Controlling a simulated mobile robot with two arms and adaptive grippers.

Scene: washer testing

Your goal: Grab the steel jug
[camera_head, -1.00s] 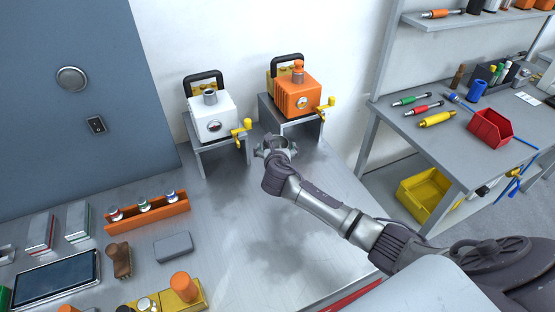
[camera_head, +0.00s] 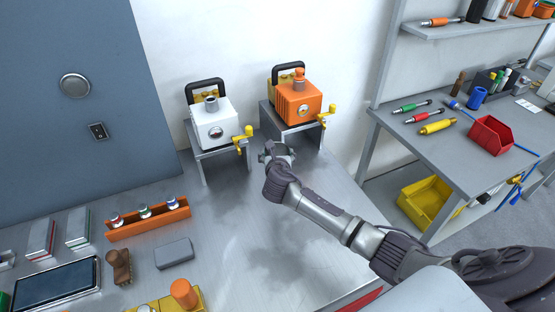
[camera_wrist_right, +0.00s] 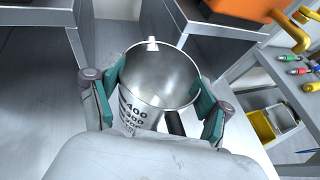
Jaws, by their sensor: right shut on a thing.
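The steel jug (camera_wrist_right: 160,72) is an open metal cup with dark measuring marks and a dark handle, seen from above in the right wrist view. My right gripper (camera_wrist_right: 160,95) is shut on it, with one green pad against each side of its wall. The jug looks empty and upright. In the head view my right gripper (camera_head: 277,153) is on the metal table in front of the two small stands, and its own wrist mostly hides the jug there. My left gripper is not in view.
A white device (camera_head: 214,126) and an orange device (camera_head: 298,103), each with a yellow crank, stand on metal stands behind the gripper. An orange rack (camera_head: 149,224) holds small bottles at left. The table's middle is clear.

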